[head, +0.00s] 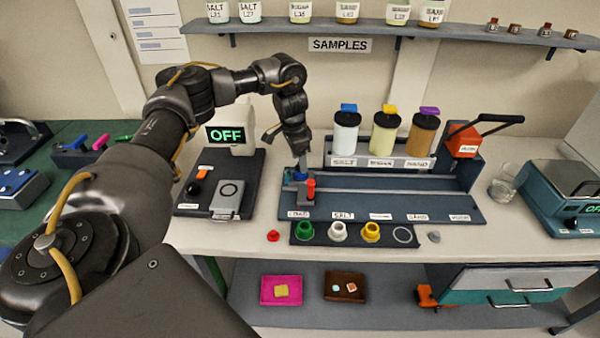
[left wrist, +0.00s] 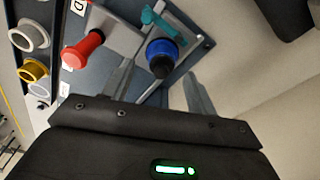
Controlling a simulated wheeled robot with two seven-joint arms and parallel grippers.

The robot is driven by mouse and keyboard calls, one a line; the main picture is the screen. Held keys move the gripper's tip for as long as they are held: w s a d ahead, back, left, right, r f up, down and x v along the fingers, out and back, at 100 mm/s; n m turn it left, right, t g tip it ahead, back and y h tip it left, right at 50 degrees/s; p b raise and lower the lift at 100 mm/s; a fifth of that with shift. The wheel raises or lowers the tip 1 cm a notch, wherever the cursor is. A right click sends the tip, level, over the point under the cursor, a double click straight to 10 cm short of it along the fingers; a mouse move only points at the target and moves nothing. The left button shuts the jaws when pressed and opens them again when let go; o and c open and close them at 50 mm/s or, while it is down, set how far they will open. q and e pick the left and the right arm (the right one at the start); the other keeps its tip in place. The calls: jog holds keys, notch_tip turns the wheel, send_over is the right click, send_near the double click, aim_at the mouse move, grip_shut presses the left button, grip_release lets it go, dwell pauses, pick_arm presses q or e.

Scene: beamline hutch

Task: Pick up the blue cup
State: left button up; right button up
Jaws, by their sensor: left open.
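The blue cup (head: 300,177) sits on the left end of the dark rail station, beside a red-topped handle (head: 310,188). In the left wrist view the blue cup (left wrist: 164,50) shows as a blue ring with a dark middle, just beyond my fingertips. My left gripper (head: 303,163) points down above the cup and partly hides it. In the left wrist view its two fingers (left wrist: 160,82) are apart, with nothing held between them. Whether a finger touches the cup cannot be told. My right gripper is not in view.
A dark strip (head: 320,234) in front holds green, white and yellow cups and an empty ring. Canisters with coloured tops (head: 384,135) stand behind the rail. An OFF display device (head: 228,133) is at left; a glass beaker (head: 503,183) is at right.

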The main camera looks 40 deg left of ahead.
pick_arm(q)
jog(key=f, duration=0.3)
jog(key=shift+w+f+p, duration=0.25)
jog(key=shift+f+p, duration=0.05)
jog(key=shift+p, duration=0.05)
jog(key=c, duration=1.1)
jog(key=shift+r, duration=0.1)
